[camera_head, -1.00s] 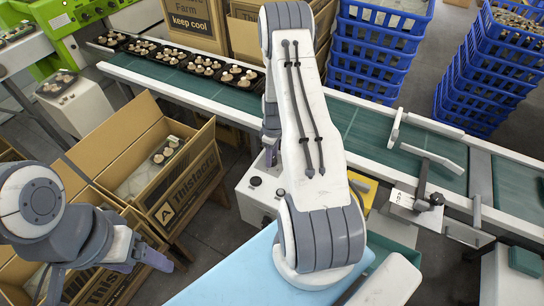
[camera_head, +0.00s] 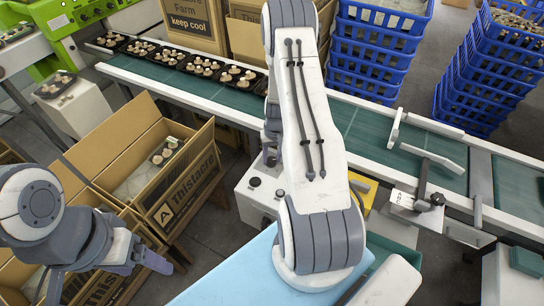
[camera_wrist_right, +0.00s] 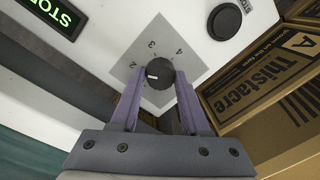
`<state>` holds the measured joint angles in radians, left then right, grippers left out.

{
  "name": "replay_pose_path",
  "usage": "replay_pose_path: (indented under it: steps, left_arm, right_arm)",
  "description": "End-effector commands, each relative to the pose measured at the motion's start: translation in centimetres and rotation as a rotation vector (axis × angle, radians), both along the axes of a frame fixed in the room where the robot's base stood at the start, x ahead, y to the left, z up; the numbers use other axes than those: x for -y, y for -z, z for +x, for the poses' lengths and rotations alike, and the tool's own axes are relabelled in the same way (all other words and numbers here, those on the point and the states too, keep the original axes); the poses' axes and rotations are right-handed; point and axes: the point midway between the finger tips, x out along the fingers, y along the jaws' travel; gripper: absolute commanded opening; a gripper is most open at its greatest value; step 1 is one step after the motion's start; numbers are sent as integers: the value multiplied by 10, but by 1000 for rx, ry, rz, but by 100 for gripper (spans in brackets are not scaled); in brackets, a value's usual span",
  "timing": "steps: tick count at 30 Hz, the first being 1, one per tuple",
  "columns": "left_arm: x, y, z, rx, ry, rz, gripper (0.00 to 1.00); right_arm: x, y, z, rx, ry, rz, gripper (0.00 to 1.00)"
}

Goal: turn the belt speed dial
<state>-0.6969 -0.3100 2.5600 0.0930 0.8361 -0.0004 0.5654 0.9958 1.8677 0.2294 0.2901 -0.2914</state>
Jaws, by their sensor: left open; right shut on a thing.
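The belt speed dial (camera_wrist_right: 159,75) is a small round black knob with a white mark, on a grey diamond plate numbered 2, 3 and 4 in the right wrist view. The mark points left in the picture, close to the 2 side. My right gripper (camera_wrist_right: 159,82) has its two purple fingers shut on the dial, one on each side. In the head view, my right arm hides the dial on the white control box (camera_head: 246,204). My left gripper (camera_head: 148,264) is open and empty at lower left, over the cartons.
A black button (camera_wrist_right: 224,21) and a lit green STOP display (camera_wrist_right: 52,14) flank the dial. An open Thistacre carton (camera_head: 196,182) stands left of the box. Behind it runs the green belt (camera_head: 362,128) with black mushroom trays (camera_head: 205,66). Blue crates (camera_head: 372,58) are stacked beyond.

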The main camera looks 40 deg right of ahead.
Motion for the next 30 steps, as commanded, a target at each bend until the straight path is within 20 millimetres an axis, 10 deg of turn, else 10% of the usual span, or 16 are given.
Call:
replay_pose_path:
  steps: [30]
  left_arm:
    - [0,-45,0,0,0,0,75]
  right_arm:
    - [-2,-3,-1,-1,882,0,0]
